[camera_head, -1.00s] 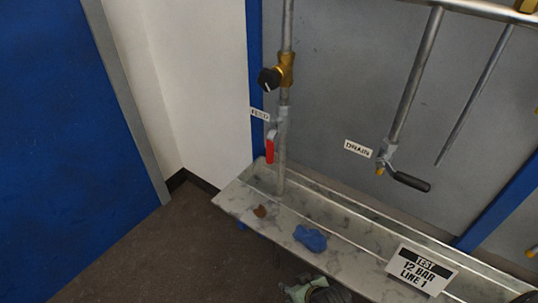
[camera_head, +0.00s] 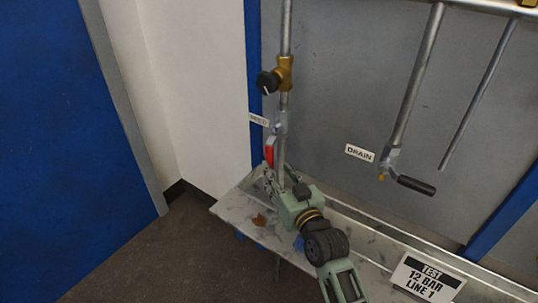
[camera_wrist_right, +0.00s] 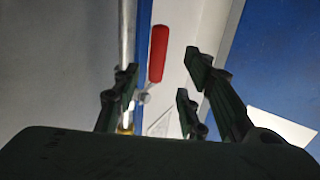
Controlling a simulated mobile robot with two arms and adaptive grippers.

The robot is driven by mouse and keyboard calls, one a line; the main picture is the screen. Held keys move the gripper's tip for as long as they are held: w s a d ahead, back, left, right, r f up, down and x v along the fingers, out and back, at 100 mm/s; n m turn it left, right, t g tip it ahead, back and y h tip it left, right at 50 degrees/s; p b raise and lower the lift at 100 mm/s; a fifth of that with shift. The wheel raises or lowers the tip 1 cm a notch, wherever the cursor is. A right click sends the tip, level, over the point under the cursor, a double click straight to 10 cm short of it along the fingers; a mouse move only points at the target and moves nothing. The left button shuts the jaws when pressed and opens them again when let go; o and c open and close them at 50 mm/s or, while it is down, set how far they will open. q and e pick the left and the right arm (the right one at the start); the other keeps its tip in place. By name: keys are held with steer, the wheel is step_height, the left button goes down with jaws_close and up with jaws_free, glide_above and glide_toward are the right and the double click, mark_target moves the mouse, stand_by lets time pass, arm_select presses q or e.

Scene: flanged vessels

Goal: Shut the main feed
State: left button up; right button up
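The feed valve (camera_head: 279,126) sits on a vertical pipe, beside a white tag (camera_head: 259,119) that reads FEED. Its red lever (camera_head: 270,152) hangs down, close to parallel with the pipe. My right gripper (camera_head: 280,178) is just below the lever, its fingers pointing up toward it. In the right wrist view the red lever (camera_wrist_right: 158,53) shows in the gap between the open fingers of the right gripper (camera_wrist_right: 160,78). I cannot tell whether a finger touches it. My left gripper is not in view.
A brass valve with a black knob (camera_head: 268,82) is higher on the same pipe. The drain valve's black lever (camera_head: 415,185) and DRAIN tag (camera_head: 360,153) are to the right. A metal tray (camera_head: 232,208) lies below, with a TEST 12 BAR LINE 1 sign (camera_head: 428,277).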

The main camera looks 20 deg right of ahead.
mark_target(271, 156)
steer(key=w, duration=0.4)
steer(key=w+r, duration=0.1)
steer(key=w, duration=0.1)
steer(key=shift+w+a, duration=0.1)
steer(key=shift+w, duration=0.3)
steer(key=shift+w+p, duration=0.3)
steer(key=shift+w, duration=0.4)
jaws_close()
